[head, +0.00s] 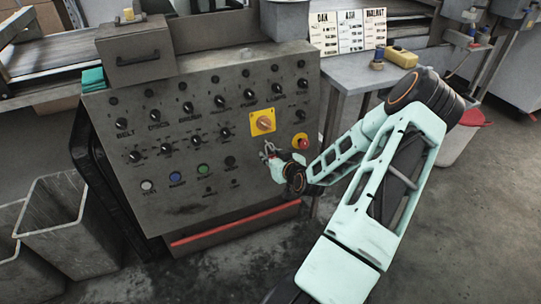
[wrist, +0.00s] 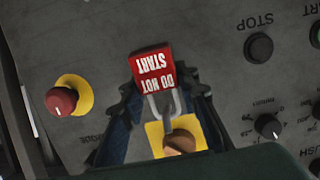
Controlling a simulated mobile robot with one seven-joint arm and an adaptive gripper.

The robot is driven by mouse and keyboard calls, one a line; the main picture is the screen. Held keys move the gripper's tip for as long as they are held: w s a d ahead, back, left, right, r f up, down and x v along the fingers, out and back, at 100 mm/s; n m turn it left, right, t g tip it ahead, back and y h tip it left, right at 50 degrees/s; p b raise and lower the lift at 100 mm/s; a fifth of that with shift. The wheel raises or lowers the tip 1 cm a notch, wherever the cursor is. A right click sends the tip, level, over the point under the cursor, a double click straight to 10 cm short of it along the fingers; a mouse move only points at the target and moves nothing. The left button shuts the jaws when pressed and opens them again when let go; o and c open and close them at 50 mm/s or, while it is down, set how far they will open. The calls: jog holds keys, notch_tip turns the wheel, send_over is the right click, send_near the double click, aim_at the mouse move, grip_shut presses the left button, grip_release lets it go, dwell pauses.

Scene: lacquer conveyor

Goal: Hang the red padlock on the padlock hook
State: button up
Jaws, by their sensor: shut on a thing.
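The red padlock (wrist: 153,68), with white DO NOT START lettering upside down, sits between the fingertips of my gripper (head: 269,152). The gripper's dark fingers (wrist: 165,85) are shut on it. I cannot tell whether the shackle touches anything there. The same knob shows in the head view (head: 263,123), just above my gripper. I cannot make out the padlock hook clearly.
The grey control panel (head: 215,180) carries several black knobs and coloured buttons. A red mushroom button (head: 302,141) on yellow is close to the right of my gripper; it also shows in the wrist view (wrist: 62,100). Grey bins (head: 65,220) stand at the left.

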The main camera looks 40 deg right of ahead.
jog(key=o, duration=1.3)
jog(key=shift+s, duration=0.15)
jog(key=v, duration=1.2)
